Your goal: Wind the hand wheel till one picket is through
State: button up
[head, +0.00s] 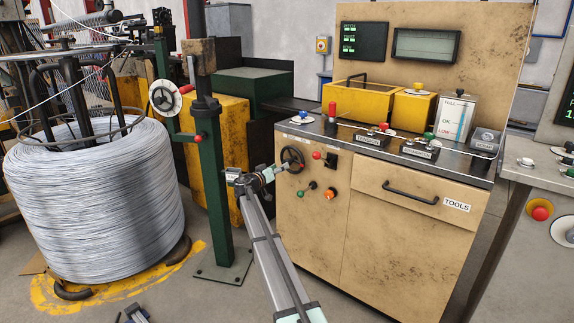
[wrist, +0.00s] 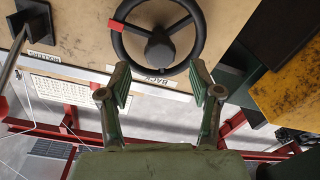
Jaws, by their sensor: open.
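A black hand wheel (head: 292,158) with spokes is mounted on the front of the tan cabinet. In the wrist view the hand wheel (wrist: 157,48) shows its round hub and a red piece on its rim at the left. My gripper (head: 270,173) is just left of and below this wheel in the head view. In the wrist view my gripper (wrist: 163,82) has its two padded fingers wide apart, with nothing between them. The fingertips appear close to the near rim; contact cannot be told. No picket can be made out.
A red-knobbed lever (head: 316,155), green knob (head: 300,194) and orange button (head: 329,194) are on the cabinet (head: 385,235) near the wheel. A green post (head: 215,190) and a large wire coil (head: 90,200) stand left. Some floor between post and cabinet is clear.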

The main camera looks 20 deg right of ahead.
aim_at(290, 161)
jog(key=x, duration=0.6)
grip_shut()
